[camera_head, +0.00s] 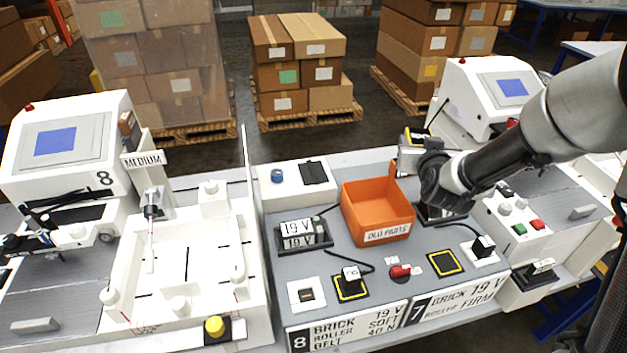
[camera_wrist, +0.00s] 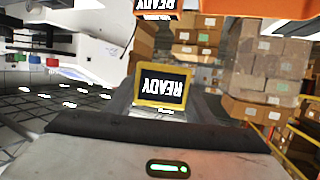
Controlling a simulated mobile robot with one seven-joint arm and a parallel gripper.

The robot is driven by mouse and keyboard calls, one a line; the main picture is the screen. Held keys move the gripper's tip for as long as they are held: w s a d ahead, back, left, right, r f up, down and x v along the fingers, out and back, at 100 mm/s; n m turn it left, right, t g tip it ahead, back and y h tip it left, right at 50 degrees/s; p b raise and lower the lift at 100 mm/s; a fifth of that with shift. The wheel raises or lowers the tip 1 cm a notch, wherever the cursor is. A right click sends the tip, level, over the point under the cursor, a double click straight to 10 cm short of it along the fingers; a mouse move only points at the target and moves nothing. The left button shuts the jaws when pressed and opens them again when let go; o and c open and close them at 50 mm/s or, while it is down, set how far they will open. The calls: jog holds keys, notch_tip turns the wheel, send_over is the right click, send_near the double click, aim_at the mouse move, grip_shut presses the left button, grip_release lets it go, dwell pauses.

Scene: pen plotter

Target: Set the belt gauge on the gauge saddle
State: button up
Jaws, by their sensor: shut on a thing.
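My gripper (camera_head: 418,165) is at the end of the arm reaching in from the right, above the bench behind the orange bin. It is shut on a small grey device with a yellow-and-black top (camera_head: 412,136), which I take for the belt gauge. In the wrist view the gauge (camera_wrist: 160,88) shows a yellow-framed black screen reading READY upside down. The fingers' contact with it is hidden. I cannot tell for sure which part is the gauge saddle. The white plotter 8 frame (camera_head: 190,255) with raised pegs stands to the left, well apart from the gauge.
The orange old-parts bin (camera_head: 362,236) stands mid-bench, left of my gripper. A 19 V brick (camera_head: 303,238), a white plug (camera_head: 351,273) and a red knob (camera_head: 400,271) lie on the grey bench. A thin upright post (camera_head: 247,165) and the MEDIUM-labelled post (camera_head: 145,160) rise at the left.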

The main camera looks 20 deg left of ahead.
jog(key=w+a+f+n+y+b, duration=0.1)
jog(key=a+f+n+y+b, duration=0.15)
jog(key=a, duration=0.95)
jog(key=n+g+y+b, duration=0.2)
jog(key=y+b, duration=0.1)
jog(key=b, duration=0.1)
send_over(313, 172)
jog(key=shift+h, duration=0.25)
notch_tip(313, 172, down, 4)
jog(key=shift+a, duration=0.1)
jog(key=shift+f, duration=2.05)
jog(key=shift+f, duration=0.2)
jog(key=o, duration=1.3)
